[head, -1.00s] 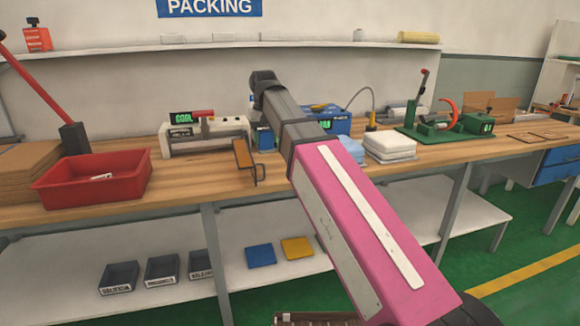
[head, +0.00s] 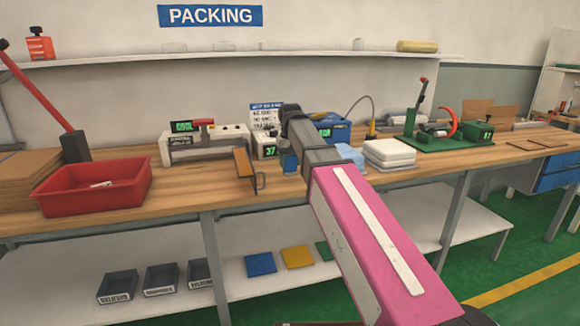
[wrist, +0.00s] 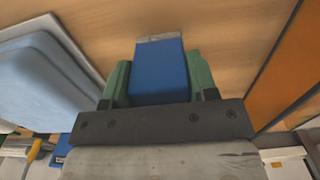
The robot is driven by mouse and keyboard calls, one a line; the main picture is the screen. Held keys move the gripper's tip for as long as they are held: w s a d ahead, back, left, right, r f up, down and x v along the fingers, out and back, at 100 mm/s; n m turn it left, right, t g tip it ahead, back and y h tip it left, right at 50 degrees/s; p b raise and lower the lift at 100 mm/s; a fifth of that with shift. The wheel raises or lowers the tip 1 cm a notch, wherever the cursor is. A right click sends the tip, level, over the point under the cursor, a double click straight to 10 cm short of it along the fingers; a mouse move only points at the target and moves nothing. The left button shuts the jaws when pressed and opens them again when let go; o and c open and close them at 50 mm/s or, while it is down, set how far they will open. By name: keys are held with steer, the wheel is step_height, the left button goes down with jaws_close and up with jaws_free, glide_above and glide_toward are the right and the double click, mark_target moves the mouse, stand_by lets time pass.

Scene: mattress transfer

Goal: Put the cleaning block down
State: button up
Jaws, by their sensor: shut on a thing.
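The cleaning block is a blue block (wrist: 160,75) with a grey end, seen in the wrist view between the two green fingers of my gripper (wrist: 159,68). My gripper is shut on it. The grey end points at the wooden bench top (wrist: 105,20); I cannot tell whether it touches. In the head view, a small blue piece (head: 289,163) shows just below the end of my arm, low over the bench, and my fingers are mostly hidden there.
An orange-brown upright panel (head: 244,166) stands left of the block. Pale blue cloths (head: 350,154) and a white stack (head: 389,152) lie to the right. A sealer (head: 205,145) and a display box (head: 265,148) stand behind. A red tray (head: 95,187) sits farther left.

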mark_target(290, 155)
steer(key=shift+f, duration=0.95)
steer(key=shift+f, duration=0.1)
steer(key=o, duration=0.8)
step_height(290, 155, up, 12)
steer(key=shift+r, duration=0.15)
